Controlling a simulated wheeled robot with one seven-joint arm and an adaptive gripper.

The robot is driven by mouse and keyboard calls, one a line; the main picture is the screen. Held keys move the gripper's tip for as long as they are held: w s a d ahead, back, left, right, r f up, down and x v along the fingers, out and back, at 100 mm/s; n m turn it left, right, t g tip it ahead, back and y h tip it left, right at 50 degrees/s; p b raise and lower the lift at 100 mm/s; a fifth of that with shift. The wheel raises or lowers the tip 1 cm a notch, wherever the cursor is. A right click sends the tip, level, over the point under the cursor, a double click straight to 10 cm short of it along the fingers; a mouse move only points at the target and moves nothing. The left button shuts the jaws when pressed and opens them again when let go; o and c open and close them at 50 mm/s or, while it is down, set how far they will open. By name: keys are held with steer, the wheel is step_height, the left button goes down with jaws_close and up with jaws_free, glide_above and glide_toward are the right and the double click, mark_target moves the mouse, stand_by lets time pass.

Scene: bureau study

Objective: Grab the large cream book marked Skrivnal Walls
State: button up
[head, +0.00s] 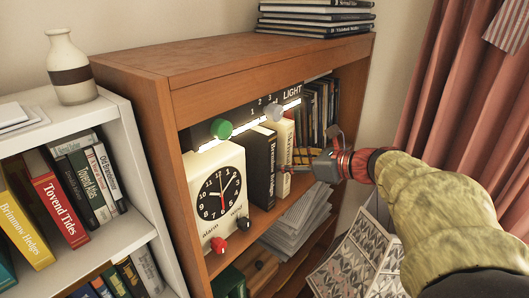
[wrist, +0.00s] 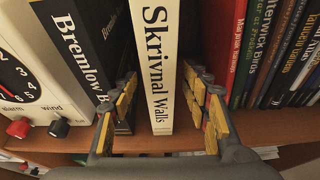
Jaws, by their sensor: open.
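The cream book marked Skrivnal Walls (wrist: 158,60) stands upright on the shelf, spine facing out, in the middle of the wrist view. In the head view the cream book (head: 283,150) shows just right of a black book, partly hidden by my gripper. My gripper (wrist: 163,108) is open, its yellow-padded fingers to the left and right of the spine in the wrist view. The left fingers overlap the lower part of the black book; the right fingers are before a dark gap. I cannot tell whether any finger touches the cream book. My gripper (head: 290,163) is at the shelf front in the head view.
A black Bremlow book (wrist: 85,45) stands left of the cream book, beside a cream alarm clock (head: 219,190) with knobs. A red book (wrist: 224,45) and several dark books stand to the right. Stacked papers (head: 297,222) lie on the shelf below.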

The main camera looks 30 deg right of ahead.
steer(key=x, duration=0.7)
steer(key=shift+w+f+p, duration=0.15)
steer(key=shift+w+p, duration=0.15)
steer(key=shift+p, duration=0.1)
steer(key=shift+s, duration=0.1)
steer(key=c, duration=0.3)
jaws_close()
stand_by(0.4)
